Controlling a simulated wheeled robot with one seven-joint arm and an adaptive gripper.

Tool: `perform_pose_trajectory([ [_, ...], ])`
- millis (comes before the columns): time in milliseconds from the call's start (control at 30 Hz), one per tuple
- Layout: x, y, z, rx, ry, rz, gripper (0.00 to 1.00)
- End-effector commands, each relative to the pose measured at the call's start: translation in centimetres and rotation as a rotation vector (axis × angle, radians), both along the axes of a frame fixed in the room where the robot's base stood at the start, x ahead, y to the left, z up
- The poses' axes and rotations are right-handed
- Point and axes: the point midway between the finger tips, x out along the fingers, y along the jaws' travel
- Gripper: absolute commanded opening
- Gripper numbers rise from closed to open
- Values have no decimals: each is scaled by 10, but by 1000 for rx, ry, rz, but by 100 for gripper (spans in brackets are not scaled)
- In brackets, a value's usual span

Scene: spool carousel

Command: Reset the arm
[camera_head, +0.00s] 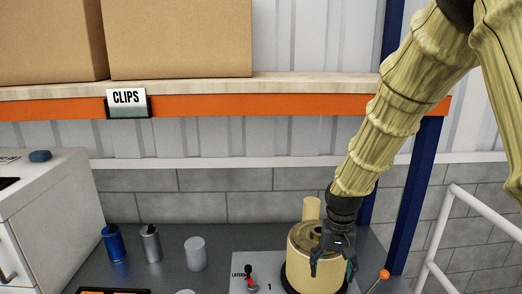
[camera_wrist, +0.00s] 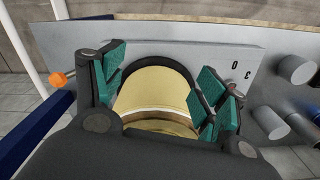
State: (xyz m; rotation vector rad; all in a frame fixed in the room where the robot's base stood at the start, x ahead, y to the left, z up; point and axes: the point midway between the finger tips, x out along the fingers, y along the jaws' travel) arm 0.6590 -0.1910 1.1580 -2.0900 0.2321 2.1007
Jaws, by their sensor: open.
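My arm (camera_head: 385,110), in a yellowish ribbed cover, reaches down from the upper right in the head view. My gripper (camera_head: 334,266) is at its lower end, over a cream spool (camera_head: 300,262) on the bench. In the wrist view my gripper (camera_wrist: 160,75) is open, with its green pads apart on either side of the cream spool (camera_wrist: 158,92). I cannot tell whether the pads touch it. A dark ring shows around the spool's base. Part of the spool is hidden by my gripper.
A grey plate (camera_head: 262,266) with a red-knobbed lever (camera_head: 249,275) is beside the spool. An orange-knobbed lever (camera_head: 383,275) stands right of it. Blue (camera_head: 114,243) and grey (camera_head: 150,243) cylinders stand left. An orange shelf beam (camera_head: 210,105), blue post (camera_head: 412,190) and white railing (camera_head: 437,235) are close to my arm.

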Motion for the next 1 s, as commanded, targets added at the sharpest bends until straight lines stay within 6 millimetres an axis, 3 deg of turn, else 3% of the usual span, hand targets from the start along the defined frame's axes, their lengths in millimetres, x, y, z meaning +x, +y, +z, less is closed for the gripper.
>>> perform_pose_trajectory([
  [233, -20, -5, -82, 8, 6, 19, 73],
  [467, -64, -10, -191, 17, 9, 50, 73],
  [700, -124, -16, -291, 21, 8, 83, 73],
  [1000, -215, -24, -390, 18, 7, 124, 73],
])
